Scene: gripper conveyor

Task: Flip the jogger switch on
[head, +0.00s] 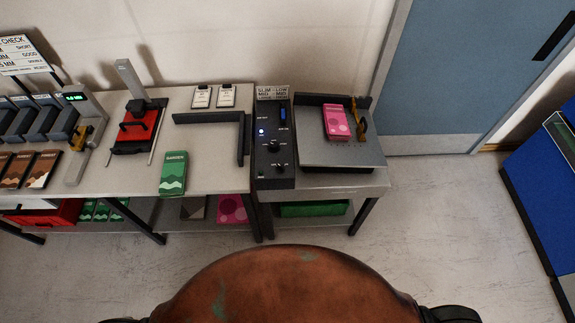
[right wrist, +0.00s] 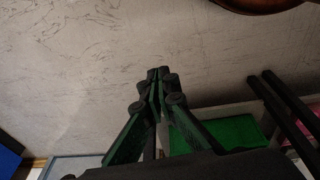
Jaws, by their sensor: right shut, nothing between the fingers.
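The jogger stands at the right end of the workbench in the head view. Its dark control panel (head: 274,150) carries a blue control (head: 283,114), a small lit white-blue light (head: 261,131), a black knob (head: 274,147) and another black knob or switch (head: 279,168). The labels are too small to read, so I cannot tell which one is the switch or its position. A pink box (head: 336,122) lies on the grey jogger tray (head: 345,154). My right gripper (right wrist: 158,74) is shut and empty over the floor in the right wrist view, away from the panel. My left gripper is not in view.
A green item (head: 313,209) lies on the shelf below; green also shows in the right wrist view (right wrist: 215,136). Floor right of the jogger is clear.

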